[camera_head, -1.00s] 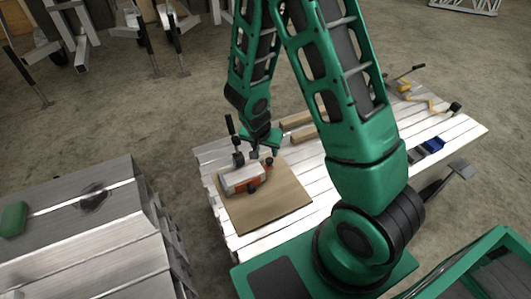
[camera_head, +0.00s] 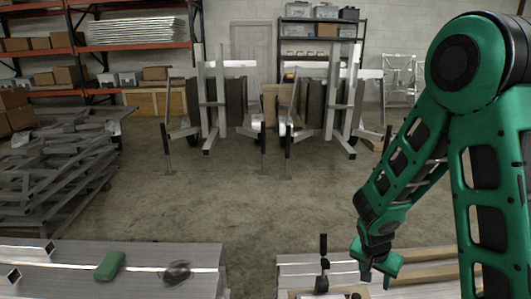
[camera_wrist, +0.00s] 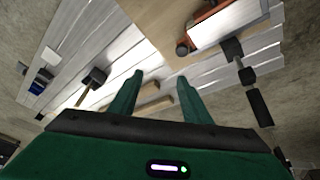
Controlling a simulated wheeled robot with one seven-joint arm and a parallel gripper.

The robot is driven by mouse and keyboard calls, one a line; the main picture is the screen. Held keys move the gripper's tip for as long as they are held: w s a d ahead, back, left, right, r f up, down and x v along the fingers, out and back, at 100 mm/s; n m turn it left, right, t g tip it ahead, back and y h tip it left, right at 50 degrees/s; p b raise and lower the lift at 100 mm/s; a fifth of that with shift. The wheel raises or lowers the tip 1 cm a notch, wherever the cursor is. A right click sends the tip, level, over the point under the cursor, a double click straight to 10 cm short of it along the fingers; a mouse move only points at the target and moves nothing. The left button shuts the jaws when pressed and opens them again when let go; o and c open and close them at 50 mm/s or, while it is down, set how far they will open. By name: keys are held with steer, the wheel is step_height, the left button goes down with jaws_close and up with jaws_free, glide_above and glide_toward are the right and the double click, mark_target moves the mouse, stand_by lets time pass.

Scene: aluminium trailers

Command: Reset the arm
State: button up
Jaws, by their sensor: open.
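My green arm reaches down at the right of the head view. My gripper (camera_head: 376,268) hangs above the right-hand trailer bed at the bottom of that view. In the wrist view my gripper's two green fingers (camera_wrist: 160,80) stand apart with nothing between them. Below them lie the pale slatted bed and part of a brown board (camera_wrist: 165,20). A metal block held by an orange-and-black clamp (camera_wrist: 228,25) rests at the board, to the right of the fingers and apart from them. The clamp's black handle (camera_head: 323,262) shows beside my gripper in the head view.
A second metal bed (camera_head: 60,285) at the lower left bears a green block (camera_head: 109,266) and a dark round item (camera_head: 176,273). Trailer frames (camera_head: 225,105), a stack of metal frames (camera_head: 55,175) and loaded shelves stand farther off. The concrete floor between is clear.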

steer(key=s+d+r+g+y, duration=0.1)
steer(key=s+d+r, duration=0.3)
steer(key=s+r, duration=0.25)
steer(key=s+d+r+g, duration=0.1)
steer(key=s+d+r, duration=0.2)
steer(key=s+r, duration=0.3)
steer(key=s+r+n+y, duration=0.2)
steer(key=s+r, duration=0.6)
steer(key=s, duration=0.4)
steer(key=shift+s+a+n+y, duration=0.2)
steer(key=shift+s+n+y, duration=0.1)
steer(key=shift+s, duration=0.1)
steer(key=shift+w+g, duration=0.1)
steer(key=shift+g, duration=0.2)
steer(key=shift+w+f, duration=0.25)
steer(key=shift+w, duration=0.25)
